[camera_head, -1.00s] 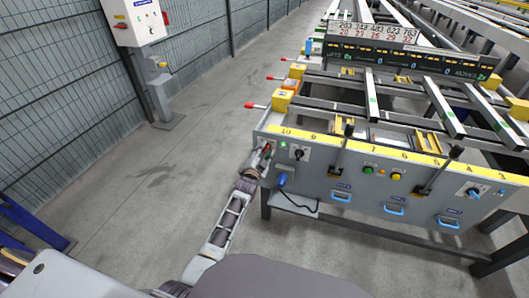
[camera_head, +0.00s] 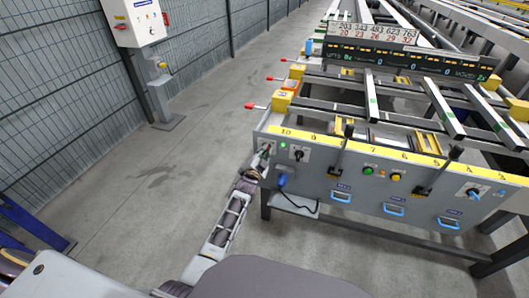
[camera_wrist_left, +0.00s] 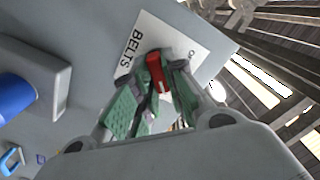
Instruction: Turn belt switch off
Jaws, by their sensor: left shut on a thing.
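The belt switch (camera_wrist_left: 157,70) has a red knob on a white plate (camera_wrist_left: 126,62) lettered BELTS in the left wrist view. The plate is on the grey panel (camera_head: 330,178) at the end of the runout table. My left gripper (camera_head: 264,152) is at the left end of this panel in the head view. In the left wrist view the left gripper (camera_wrist_left: 166,82) has its green-padded fingers closed around the red knob. The fingers hide part of the knob, so its exact position is hard to read. My right gripper is in neither view.
To the right, the panel has a black knob (camera_head: 298,154), a green button (camera_head: 367,170), a yellow button (camera_head: 395,177) and several blue handles. A blue object (camera_head: 282,180) with a black cable sits just beside my gripper. Open floor lies left, toward the mesh fence.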

